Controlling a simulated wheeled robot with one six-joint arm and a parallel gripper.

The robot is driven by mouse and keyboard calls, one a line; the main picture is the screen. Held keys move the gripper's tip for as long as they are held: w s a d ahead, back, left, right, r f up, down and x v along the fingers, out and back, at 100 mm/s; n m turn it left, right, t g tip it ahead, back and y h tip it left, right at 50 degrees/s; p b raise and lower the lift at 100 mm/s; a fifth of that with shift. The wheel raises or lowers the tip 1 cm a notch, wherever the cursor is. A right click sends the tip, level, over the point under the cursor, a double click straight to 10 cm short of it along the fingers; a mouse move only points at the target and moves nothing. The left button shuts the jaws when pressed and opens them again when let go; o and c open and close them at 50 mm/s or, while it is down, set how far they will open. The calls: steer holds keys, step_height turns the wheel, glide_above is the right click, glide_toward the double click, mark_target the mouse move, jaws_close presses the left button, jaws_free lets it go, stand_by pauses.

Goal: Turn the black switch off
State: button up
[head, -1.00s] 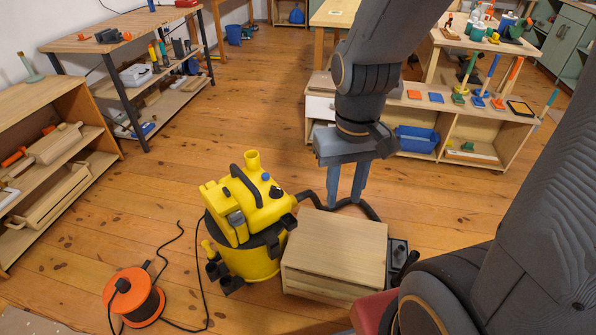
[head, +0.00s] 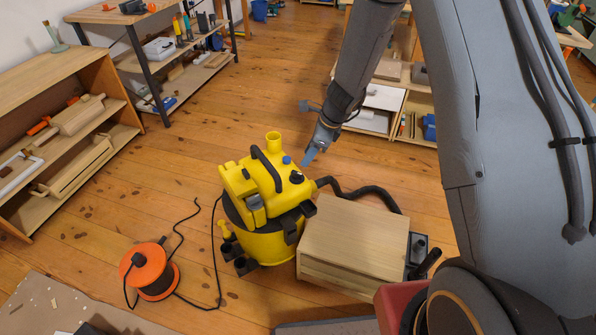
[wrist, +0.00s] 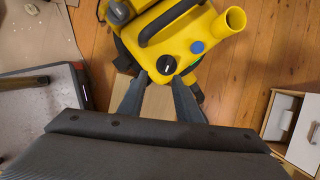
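The black switch (head: 297,177) is a round knob on top of the yellow vacuum (head: 262,232). In the wrist view the knob (wrist: 166,64) shows a pale mark on its face, next to a blue knob (wrist: 197,47). My gripper (head: 308,160) is just above and to the right of the switch in the head view, pointing down at the vacuum. In the wrist view its two fingers (wrist: 157,92) are apart with nothing between them, and the switch lies just beyond their tips. I see no contact with it.
A wooden box (head: 350,240) stands right of the vacuum, with the black hose (head: 365,190) behind it. An orange cable reel (head: 150,270) and its cord lie at left. Shelves (head: 75,80) line the left side. A yellow spout (wrist: 235,18) rises near the switch.

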mark_target(297, 172)
steer(key=shift+w+a+f+m, duration=0.55)
steer(key=shift+w+f, duration=0.15)
steer(key=shift+f, duration=1.25)
steer(key=shift+w+a+f+m, duration=0.5)
steer(key=shift+w+f, duration=0.2)
steer(key=shift+f, duration=1.25)
steer(key=shift+w+a+f+m, duration=0.5)
steer(key=shift+w+f, duration=0.2)
steer(key=shift+f, duration=1.25)
steer(key=shift+c, duration=0.2)
jaws_close()
